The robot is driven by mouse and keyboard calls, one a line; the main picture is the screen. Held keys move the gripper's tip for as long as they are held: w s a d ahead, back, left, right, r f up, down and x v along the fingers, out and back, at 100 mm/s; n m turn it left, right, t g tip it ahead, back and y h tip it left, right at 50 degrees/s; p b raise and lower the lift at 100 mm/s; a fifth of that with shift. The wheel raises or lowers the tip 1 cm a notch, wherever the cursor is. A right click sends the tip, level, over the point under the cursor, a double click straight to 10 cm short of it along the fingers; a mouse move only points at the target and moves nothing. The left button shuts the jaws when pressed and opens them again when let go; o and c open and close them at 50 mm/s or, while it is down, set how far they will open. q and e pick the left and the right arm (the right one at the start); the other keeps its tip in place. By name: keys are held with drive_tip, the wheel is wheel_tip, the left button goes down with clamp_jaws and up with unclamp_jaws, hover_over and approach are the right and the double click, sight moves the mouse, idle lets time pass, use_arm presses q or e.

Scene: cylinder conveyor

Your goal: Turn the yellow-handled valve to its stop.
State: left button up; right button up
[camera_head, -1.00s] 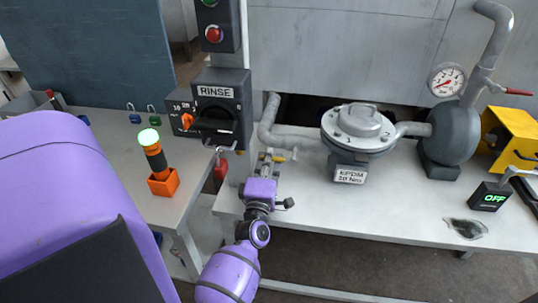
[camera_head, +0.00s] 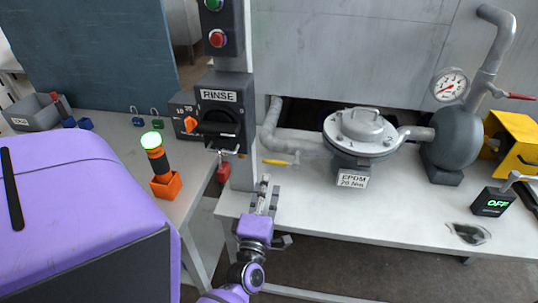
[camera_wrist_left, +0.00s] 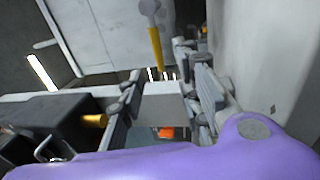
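In the left wrist view the yellow handle (camera_wrist_left: 156,48) hangs from a grey round fitting, beyond the gap between my fingers. My left gripper (camera_head: 268,192) is just below and in front of the handle in the head view, apart from it. Its fingers (camera_wrist_left: 160,92) are spread with nothing held between them. The valve's stop cannot be made out. My right gripper is not in view.
A grey post with the RINSE switch box (camera_head: 218,110) stands just left of the handle. The EPDM pump (camera_head: 360,135) stands to the right, with a gauge (camera_head: 450,85) and an OFF box (camera_head: 492,200) farther right. The bench front (camera_head: 330,215) is clear.

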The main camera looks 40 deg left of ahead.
use_arm(q)
drive_tip(key=shift+v, duration=1.35)
drive_tip(key=shift+s+d+f+m+h, duration=0.1)
drive_tip(key=shift+d+m+h, duration=0.15)
drive_tip(key=shift+m+h, duration=0.15)
drive_tip(key=s+d+f+m+g+h+p, duration=0.2)
drive_tip(key=s+d+f+m+h, duration=0.1)
drive_tip(key=s+d+f+m, duration=0.2)
drive_tip(key=s+d+f+m+g+h+p, duration=0.2)
drive_tip(key=s+d+m, duration=0.4)
drive_tip(key=s+m, duration=0.4)
drive_tip(key=s+d+f+m+g+h+p, duration=0.2)
drive_tip(key=s+d+f+m+g+h, duration=0.2)
drive_tip(key=s+d+f+m+h, duration=0.1)
wheel_tip(320, 180, down, 3)
drive_tip(key=s+d+m, duration=0.1)
drive_tip(key=s+m, duration=0.1)
drive_tip(key=m, duration=0.1)
drive_tip(key=shift+s, duration=0.2)
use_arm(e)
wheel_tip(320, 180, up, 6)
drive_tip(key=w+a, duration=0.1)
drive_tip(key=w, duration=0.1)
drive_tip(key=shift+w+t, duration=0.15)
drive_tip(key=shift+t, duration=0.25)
use_arm(q)
drive_tip(key=shift+a+r, duration=0.1)
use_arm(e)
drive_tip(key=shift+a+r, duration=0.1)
